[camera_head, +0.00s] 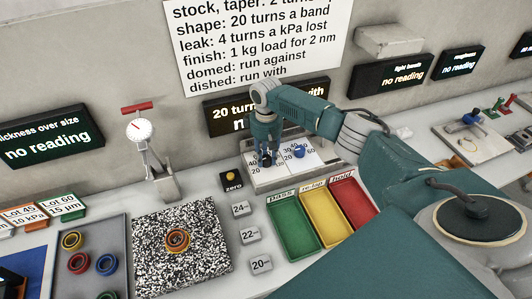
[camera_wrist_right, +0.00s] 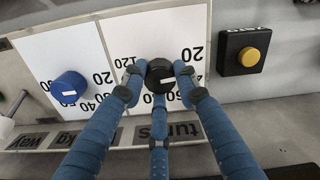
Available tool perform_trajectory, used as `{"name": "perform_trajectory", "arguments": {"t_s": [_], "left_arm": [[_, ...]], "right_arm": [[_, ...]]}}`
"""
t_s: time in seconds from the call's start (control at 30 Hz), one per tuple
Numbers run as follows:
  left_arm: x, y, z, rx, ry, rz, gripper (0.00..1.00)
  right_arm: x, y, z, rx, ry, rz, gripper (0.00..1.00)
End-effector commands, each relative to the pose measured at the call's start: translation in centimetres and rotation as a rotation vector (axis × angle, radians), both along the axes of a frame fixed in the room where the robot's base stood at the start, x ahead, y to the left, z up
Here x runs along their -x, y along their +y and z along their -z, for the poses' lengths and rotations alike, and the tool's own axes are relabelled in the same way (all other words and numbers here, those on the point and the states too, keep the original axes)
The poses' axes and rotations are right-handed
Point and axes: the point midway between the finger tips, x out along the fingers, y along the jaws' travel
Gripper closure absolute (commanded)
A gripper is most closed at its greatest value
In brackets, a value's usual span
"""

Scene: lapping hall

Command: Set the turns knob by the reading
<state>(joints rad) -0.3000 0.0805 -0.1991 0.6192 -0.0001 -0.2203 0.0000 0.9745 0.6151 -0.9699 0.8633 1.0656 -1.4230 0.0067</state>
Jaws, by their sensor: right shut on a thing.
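The turns knob (camera_wrist_right: 160,76) is black with a white mark and sits on a white dial with numbers, above the label "turns", in the wrist view. The three fingers of my right gripper (camera_wrist_right: 161,82) are closed around it. In the head view the right gripper (camera_head: 267,158) reaches down onto the left dial of the knob panel (camera_head: 262,183) and hides most of the knob. A blue knob (camera_wrist_right: 68,87) is on the neighbouring dial; it also shows in the head view (camera_head: 299,152). A display (camera_head: 230,116) behind my arm reads "20 turn…", partly hidden. My left gripper is not in view.
A yellow zero button (camera_head: 230,177) is beside the panel. A rule sheet (camera_head: 250,45) hangs on the wall. The left display (camera_head: 52,139) shows "no reading". Green, yellow and red trays (camera_head: 322,244), a dial gauge (camera_head: 139,130) and a speckled plate (camera_head: 210,220) stand in front and left.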

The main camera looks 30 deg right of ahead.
Motion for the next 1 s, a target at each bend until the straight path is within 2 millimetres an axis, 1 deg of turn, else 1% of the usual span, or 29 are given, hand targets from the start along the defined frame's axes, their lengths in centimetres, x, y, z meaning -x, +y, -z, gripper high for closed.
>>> {"name": "perform_trajectory", "arguments": {"t_s": [0.03, 0.1, 0.3, 0.5, 0.73, 1.0], "left_arm": [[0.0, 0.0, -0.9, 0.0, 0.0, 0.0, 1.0], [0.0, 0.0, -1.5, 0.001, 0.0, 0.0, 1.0], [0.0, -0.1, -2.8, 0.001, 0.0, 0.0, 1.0], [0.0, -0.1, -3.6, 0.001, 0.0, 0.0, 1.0], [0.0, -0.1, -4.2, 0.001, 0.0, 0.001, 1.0], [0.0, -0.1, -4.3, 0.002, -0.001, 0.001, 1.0]], "right_arm": [[0.4, 0.1, -0.2, -0.001, 0.011, 0.043, 0.96], [0.4, 0.1, -0.2, -0.001, 0.01, 0.104, 0.96], [0.4, 0.1, -0.1, 0.001, 0.011, 0.266, 0.96], [0.4, 0.1, 0.0, 0.001, 0.011, 0.391, 0.96], [0.4, 0.1, 0.2, 0.002, 0.011, 0.478, 0.96], [0.4, 0.1, 0.3, 0.003, 0.011, 0.509, 0.96]]}}
